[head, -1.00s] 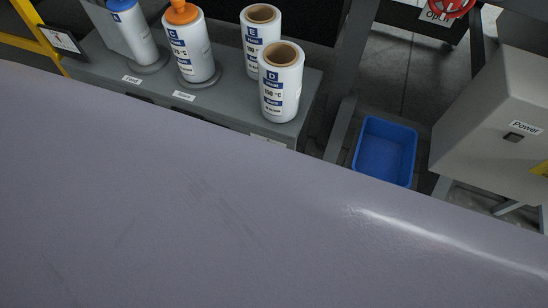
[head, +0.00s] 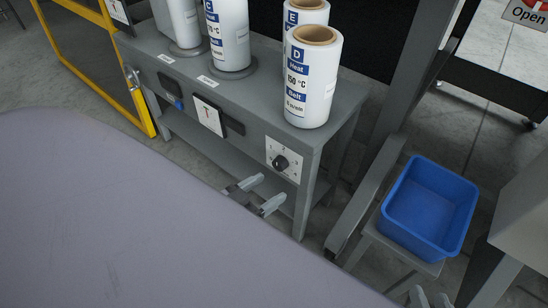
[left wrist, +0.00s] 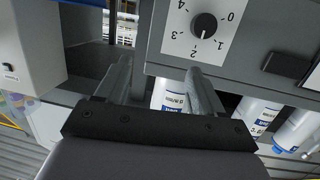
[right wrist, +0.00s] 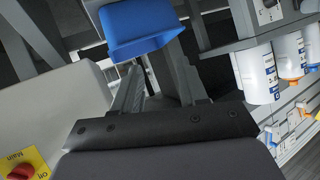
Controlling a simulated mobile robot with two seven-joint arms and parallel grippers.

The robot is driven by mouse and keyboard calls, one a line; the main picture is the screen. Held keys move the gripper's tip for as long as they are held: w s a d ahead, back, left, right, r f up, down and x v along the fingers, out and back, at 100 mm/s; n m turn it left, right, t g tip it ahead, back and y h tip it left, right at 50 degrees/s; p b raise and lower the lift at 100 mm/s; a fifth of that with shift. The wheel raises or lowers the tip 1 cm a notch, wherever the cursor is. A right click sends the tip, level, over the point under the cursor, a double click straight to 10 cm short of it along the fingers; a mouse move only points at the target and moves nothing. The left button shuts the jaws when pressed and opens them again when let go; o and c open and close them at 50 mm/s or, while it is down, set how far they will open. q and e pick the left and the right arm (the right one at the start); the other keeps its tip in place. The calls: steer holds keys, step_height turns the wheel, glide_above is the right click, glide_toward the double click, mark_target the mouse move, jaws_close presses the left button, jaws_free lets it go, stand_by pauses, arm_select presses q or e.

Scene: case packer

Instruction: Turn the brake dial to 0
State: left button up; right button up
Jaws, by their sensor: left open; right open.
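The dial is a black knob (head: 281,163) on a white numbered plate at the right end of the grey bench's front. In the left wrist view the knob (left wrist: 204,26) and its plate appear upside down, with numbers 0 to 4. Its pale pointer mark seems to lie between 1 and 2. No name for it is readable. My left gripper (head: 256,195) is open and empty, below and a little left of the dial in the head view, apart from it. My right gripper (head: 430,299) is open and empty at the bottom edge, below the blue bin.
The grey bench (head: 259,119) carries several white spools, including spool D (head: 313,85) above the dial. A blue bin (head: 428,208) stands on a stool to the right. A yellow-framed guard (head: 97,62) is at left. A grey cabinet (head: 525,215) is at far right.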

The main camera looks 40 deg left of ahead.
arm_select(q)
steer(key=n+t+y+b, duration=0.1)
steer(key=t+b, duration=0.1)
steer(key=b, duration=0.5)
glide_toward(277, 167)
steer(key=w+d, duration=0.1)
steer(key=shift+y, duration=0.4)
steer(key=shift+w+f+b, duration=0.1)
steer(key=shift+w+b, duration=1.3)
steer(key=shift+w, duration=2.4)
arm_select(e)
steer(key=a+f+y, duration=0.2)
steer(key=a+f, duration=0.2)
steer(key=f, duration=0.1)
steer(key=shift+w+a+f, duration=0.2)
steer(key=shift+w, duration=0.25)
arm_select(q)
steer(key=c, duration=1.1)
